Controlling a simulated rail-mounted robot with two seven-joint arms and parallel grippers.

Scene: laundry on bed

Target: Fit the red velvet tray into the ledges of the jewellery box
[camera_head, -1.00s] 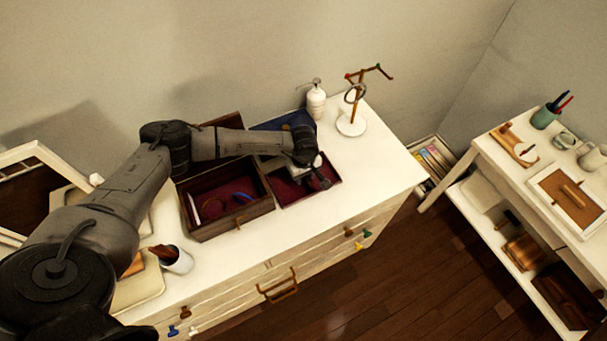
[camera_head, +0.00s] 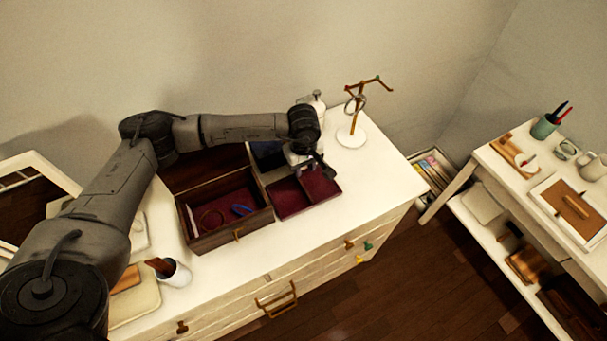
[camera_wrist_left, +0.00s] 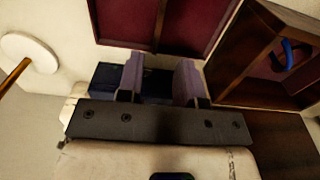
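The red velvet tray (camera_head: 320,187) lies on the dresser top, right of the jewellery box. It is shallow, with dark sides and a divider across the middle. The open wooden jewellery box (camera_head: 206,240) has a red lining and holds a blue item (camera_head: 242,209) and a thin ring-shaped item. My left gripper (camera_head: 318,166) is over the tray's back edge, partly hiding it. In the left wrist view its fingers (camera_wrist_left: 160,82) are apart and empty, pointing at the tray's near edge (camera_wrist_left: 115,45) and divider; whether they touch is unclear. The right gripper is out of view.
A dark blue object (camera_head: 265,150) lies behind the tray, partly under my left arm. A white pump bottle (camera_head: 317,100) and jewellery stand (camera_head: 351,138) are close behind and right. A white cup (camera_head: 177,273) stands left. The dresser's right front is clear.

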